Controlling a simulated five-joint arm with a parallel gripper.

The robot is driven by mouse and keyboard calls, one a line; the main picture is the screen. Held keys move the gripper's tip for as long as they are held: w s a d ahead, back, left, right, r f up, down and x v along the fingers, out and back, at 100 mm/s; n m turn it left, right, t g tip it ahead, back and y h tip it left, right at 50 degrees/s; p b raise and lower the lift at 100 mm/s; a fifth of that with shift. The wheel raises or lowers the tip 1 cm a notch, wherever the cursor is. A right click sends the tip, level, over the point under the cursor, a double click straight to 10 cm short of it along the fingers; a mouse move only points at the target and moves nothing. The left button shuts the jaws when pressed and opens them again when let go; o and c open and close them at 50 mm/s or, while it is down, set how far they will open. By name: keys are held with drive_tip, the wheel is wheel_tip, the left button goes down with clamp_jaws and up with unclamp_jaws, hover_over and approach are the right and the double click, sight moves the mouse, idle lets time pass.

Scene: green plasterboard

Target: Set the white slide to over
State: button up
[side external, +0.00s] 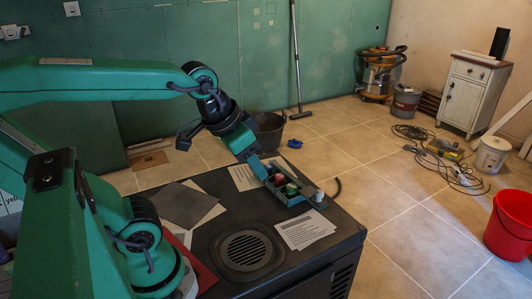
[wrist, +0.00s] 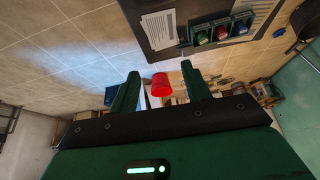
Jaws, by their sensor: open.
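A grey-green open tray (side external: 297,199) with several compartments sits on the dark cabinet top, with green and reddish pieces inside. A small white piece (side external: 319,196), which looks like the white slide, stands at the tray's right end. My gripper (side external: 261,173) is just above and left of the tray's far left end in the side view; I cannot tell whether it touches. In the wrist view my gripper (wrist: 160,84) has its two green fingers apart with nothing between them. The tray (wrist: 228,40) shows there at the top, beyond the fingers. The white piece is not clear in that view.
The dark cabinet top (side external: 205,245) has a round vent. Paper sheets (side external: 306,228) lie in front of the tray and behind it, with a dark sheet (side external: 187,204) to its left. A red bucket (side external: 511,225) stands on the floor at right, clear of the cabinet.

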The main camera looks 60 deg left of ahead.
drive_tip(key=w+a+g, duration=0.1)
drive_tip(key=w, duration=0.6)
drive_tip(key=m+g, duration=0.3)
drive_tip(key=g, duration=0.1)
hover_over(321, 191)
drive_tip(key=f, duration=1.5)
drive_tip(key=shift+s+d, duration=0.1)
drive_tip(key=shift+s, duration=0.15)
drive_tip(key=shift+w+f, duration=0.25)
drive_tip(key=shift+f, duration=0.15)
drive_tip(key=shift+f, duration=0.1)
drive_tip(key=shift+f, duration=3.8)
clamp_jaws()
